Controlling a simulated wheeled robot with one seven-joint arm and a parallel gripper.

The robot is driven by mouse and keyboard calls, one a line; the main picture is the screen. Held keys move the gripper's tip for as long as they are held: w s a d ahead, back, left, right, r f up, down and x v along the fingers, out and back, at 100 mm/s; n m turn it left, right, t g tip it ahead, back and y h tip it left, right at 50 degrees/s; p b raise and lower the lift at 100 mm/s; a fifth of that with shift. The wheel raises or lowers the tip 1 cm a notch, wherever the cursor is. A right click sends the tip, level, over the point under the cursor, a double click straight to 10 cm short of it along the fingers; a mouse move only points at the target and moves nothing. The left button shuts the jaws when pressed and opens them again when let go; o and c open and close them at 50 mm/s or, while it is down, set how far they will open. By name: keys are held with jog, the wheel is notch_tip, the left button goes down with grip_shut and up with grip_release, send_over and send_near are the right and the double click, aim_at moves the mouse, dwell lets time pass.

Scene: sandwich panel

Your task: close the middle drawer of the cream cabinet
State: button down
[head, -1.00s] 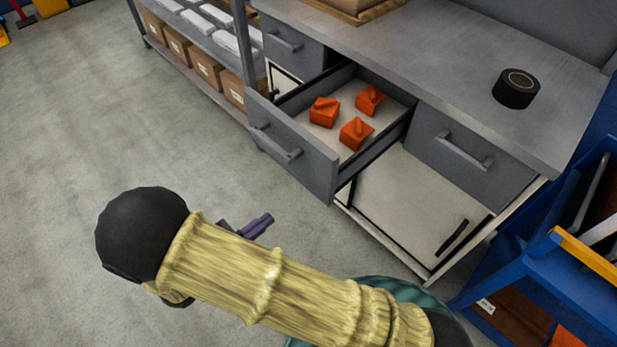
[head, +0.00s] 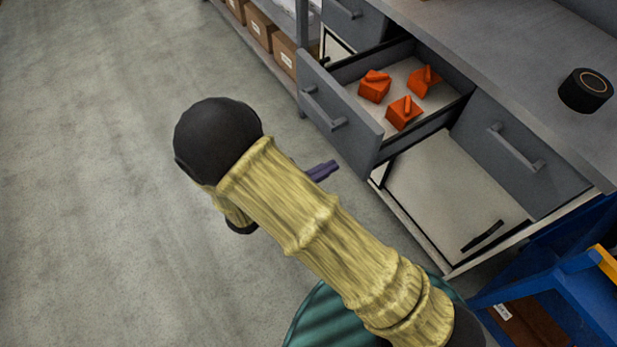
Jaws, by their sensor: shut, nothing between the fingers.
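The cream cabinet (head: 450,190) has a grey top and grey drawer fronts. Its middle drawer (head: 345,110) is pulled well out, with a grey bar handle (head: 325,107) on its front. Several orange block-like items lie inside, one of them an orange block (head: 404,112) near the front right. My gripper (head: 331,169) shows only as purple fingers, shut and empty, in front of and below the open drawer, apart from it. My own arm hides the rest of the gripper.
The left drawer (head: 360,22) and right drawer (head: 515,150) are shut. A black round device (head: 585,91) sits on the worktop. A shelf with cardboard boxes (head: 258,27) stands at the upper left. A blue cart (head: 570,290) is at the lower right. Grey floor (head: 100,150) at left is clear.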

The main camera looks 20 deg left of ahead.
aim_at(357, 153)
jog(key=shift+x, duration=2.7)
jog(key=shift+w+d, duration=0.1)
